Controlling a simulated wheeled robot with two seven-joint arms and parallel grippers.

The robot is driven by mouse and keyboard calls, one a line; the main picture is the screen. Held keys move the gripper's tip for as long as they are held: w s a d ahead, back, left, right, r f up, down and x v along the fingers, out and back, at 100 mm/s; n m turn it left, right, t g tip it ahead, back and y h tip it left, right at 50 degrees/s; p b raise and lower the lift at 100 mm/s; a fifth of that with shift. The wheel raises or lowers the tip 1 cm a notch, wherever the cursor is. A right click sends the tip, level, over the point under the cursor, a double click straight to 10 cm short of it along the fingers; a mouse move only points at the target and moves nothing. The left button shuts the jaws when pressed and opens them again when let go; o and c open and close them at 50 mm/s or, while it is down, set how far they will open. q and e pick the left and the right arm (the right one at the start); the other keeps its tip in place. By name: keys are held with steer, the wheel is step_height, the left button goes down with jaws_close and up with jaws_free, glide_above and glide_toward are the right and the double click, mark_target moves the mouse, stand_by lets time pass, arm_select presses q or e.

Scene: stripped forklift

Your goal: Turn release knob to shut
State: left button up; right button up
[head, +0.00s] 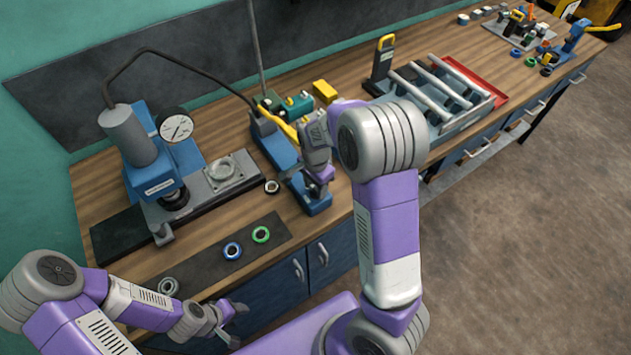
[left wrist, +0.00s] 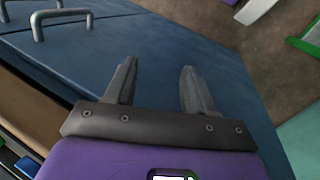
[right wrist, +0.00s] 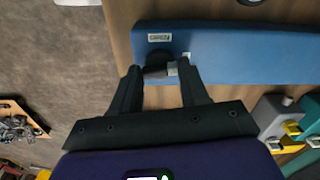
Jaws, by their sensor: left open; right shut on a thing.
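The blue hand pump (head: 272,145) with a yellow lever (head: 282,128) stands near the middle of the bench. My right gripper (head: 318,186) is at its front end. In the right wrist view, the pump's long blue body (right wrist: 265,55) lies across the picture, and my right gripper (right wrist: 162,76) is shut on the dark release knob (right wrist: 156,58) at its end. The fingers partly hide the knob, and its turn angle cannot be read. My left gripper (head: 236,318) is open and empty in front of the bench; the left wrist view shows its spread fingers (left wrist: 156,72) before blue cabinet fronts.
A press with a gauge (head: 176,127) stands left of the pump. A grey rack (head: 440,95) and red tray (head: 478,80) are to the right. Cabinet handles (head: 299,270) stick out below the bench.

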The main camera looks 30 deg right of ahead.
mark_target(316, 189)
steer(key=shift+m+p, duration=0.5)
steer(key=shift+m, duration=0.4)
steer(key=o, duration=1.1)
steer(key=shift+c, duration=0.2)
step_height(316, 189, up, 8)
steer(key=shift+f+p, duration=0.2)
steer(key=shift+p, duration=0.5)
